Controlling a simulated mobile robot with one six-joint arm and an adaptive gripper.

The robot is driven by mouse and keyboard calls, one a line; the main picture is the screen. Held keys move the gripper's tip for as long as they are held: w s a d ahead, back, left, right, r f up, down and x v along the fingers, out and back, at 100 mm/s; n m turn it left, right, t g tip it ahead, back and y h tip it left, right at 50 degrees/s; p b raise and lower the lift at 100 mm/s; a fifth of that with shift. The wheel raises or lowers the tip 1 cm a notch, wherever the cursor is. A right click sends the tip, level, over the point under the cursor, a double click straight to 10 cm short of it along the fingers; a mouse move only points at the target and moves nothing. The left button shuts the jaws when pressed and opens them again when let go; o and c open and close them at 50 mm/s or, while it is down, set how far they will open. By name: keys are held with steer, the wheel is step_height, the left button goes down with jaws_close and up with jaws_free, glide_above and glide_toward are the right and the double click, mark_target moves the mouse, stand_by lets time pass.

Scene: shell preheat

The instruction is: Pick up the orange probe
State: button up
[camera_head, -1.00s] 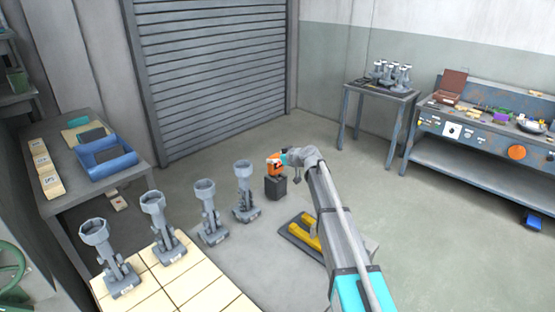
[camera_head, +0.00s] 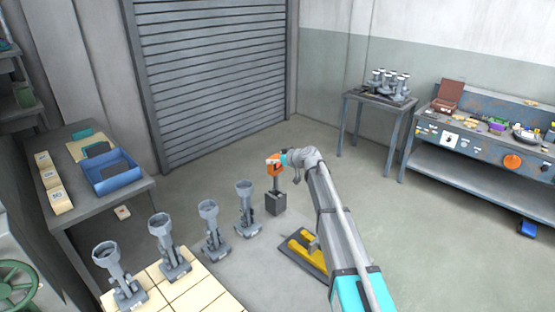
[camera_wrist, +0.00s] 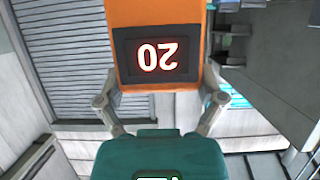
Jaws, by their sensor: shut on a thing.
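The orange probe (camera_head: 274,169) is held up over a dark grey block-shaped holder (camera_head: 276,205). A thin dark rod runs down from the probe to the holder; I cannot tell whether its tip is still inside. In the wrist view the orange probe (camera_wrist: 160,18) fills the top middle, with a dark display showing a red "20" upside down. My gripper (camera_wrist: 160,82) has one finger at each side of the probe body and is shut on it. In the head view my gripper (camera_head: 283,160) reaches the probe from the right.
Several grey stands with cup tops, one here (camera_head: 246,205), line up left of the holder. A yellow-and-dark floor piece (camera_head: 308,252) lies under my arm. A table with a blue tray (camera_head: 113,174) is left; a workbench (camera_head: 480,145) is right. The floor beyond the holder is clear.

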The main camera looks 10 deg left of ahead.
steer(key=shift+r, duration=0.3)
stand_by(0.5)
steer(key=shift+r+p, duration=0.9)
steer(key=shift+p, duration=0.1)
steer(key=shift+f, duration=0.1)
